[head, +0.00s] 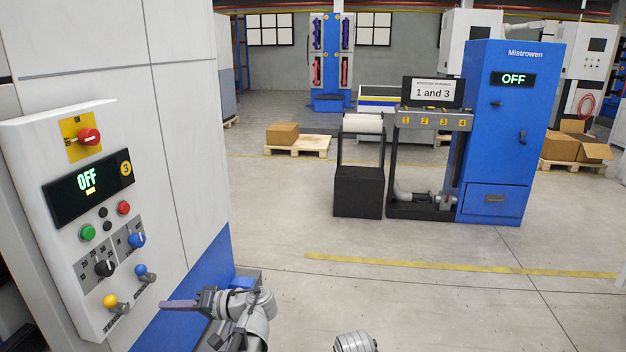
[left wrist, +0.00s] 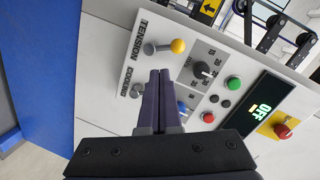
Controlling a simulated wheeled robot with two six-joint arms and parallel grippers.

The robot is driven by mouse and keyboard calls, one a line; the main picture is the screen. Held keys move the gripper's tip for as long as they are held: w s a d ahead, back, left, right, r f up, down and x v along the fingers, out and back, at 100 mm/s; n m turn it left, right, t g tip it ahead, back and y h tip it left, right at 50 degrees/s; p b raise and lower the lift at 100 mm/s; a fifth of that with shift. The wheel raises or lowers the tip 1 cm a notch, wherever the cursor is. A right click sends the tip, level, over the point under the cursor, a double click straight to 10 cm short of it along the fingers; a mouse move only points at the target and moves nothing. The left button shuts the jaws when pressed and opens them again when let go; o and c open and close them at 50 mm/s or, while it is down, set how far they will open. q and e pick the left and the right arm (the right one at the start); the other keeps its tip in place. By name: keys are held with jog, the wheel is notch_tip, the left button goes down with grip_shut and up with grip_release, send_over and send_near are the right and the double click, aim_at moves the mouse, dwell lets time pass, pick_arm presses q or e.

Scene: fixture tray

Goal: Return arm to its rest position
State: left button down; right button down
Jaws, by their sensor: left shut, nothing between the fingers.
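My left gripper (head: 165,304) is shut and empty, to the right of the white control panel (head: 20,150) in the head view. In the left wrist view its closed dark fingers (left wrist: 160,76) point at the panel, overlapping the lever area. The panel has a yellow-tipped lever (head: 110,300) and a blue-tipped lever (head: 141,270). I cannot tell whether the fingers touch the panel. My right gripper is not in view.
A blue Mistrowen cabinet (head: 510,130) with an OFF display stands at the right, beside a sign reading "1 and 3" (head: 432,93). Open concrete floor (head: 400,300) lies between.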

pick_arm(q)
jog(key=s+d+f+m+h, duration=0.2)
jog(key=d+f+m+h, duration=0.15)
jog(key=d+f, duration=0.4)
jog(key=s+d+f+m+h, duration=0.2)
jog(key=d+f+h, duration=0.35)
jog(key=d, duration=0.25)
jog(key=s+d+f+m+g+h, duration=0.1)
jog(key=s+d+f+m+h, duration=0.2)
jog(key=d, duration=0.5)
jog(key=s+d+f+m+h, duration=0.1)
jog(key=s+d+f+h, duration=0.2)
jog(key=d, duration=0.5)
notch_tip(320, 180, up, 18)
jog(key=p, duration=1.7)
jog(key=shift+s+n, duration=0.35)
jog(key=shift+s, duration=0.05)
jog(key=shift+a, duration=0.1)
